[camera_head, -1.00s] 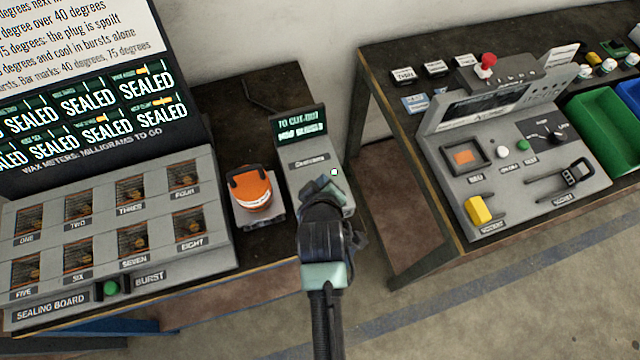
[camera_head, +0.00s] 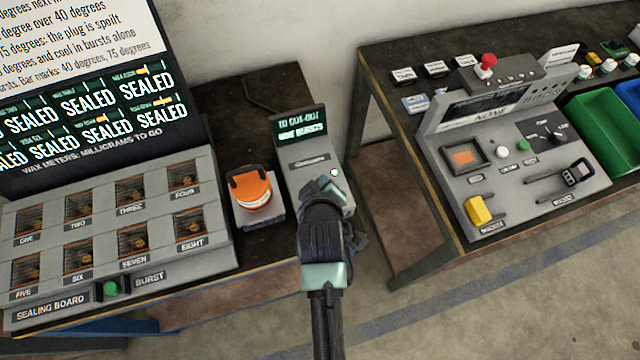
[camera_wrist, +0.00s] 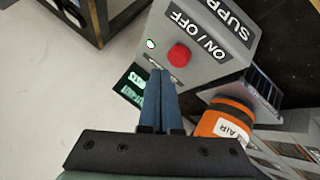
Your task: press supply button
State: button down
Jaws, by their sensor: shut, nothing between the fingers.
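The supply unit (camera_head: 301,172) is a grey box with a dark screen reading "TO CUT-OUT", standing on the dark bench. In the wrist view its face (camera_wrist: 206,66) carries "SUPPLY" and "ON / OFF" labels. A round red button (camera_wrist: 178,54) sits beside the "ON / OFF" label, with a small bright lamp (camera_wrist: 151,43) near it. My gripper (camera_head: 328,187) is over the near end of the unit and hides the button in the head view. In the wrist view my gripper (camera_wrist: 160,74) is shut and empty, its tips close to the button; I cannot tell whether they touch.
An orange canister (camera_head: 252,190) stands just left of the supply unit. The sealing board (camera_head: 120,235) with its eight bays fills the left. A second table on the right holds a grey console (camera_head: 515,165) and green bin (camera_head: 607,128). A gap separates the tables.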

jog(key=shift+f, duration=0.1)
dwell(0.5)
jog(key=shift+f, duration=0.35)
jog(key=shift+f+b, duration=0.55)
jog(key=shift+f, duration=0.05)
dwell(0.6)
jog(key=shift+r, duration=0.1)
jog(key=shift+r+p, duration=0.95)
jog(key=shift+p, duration=0.1)
notch_tip(320, 180, up, 6)
jog(key=p, duration=0.6)
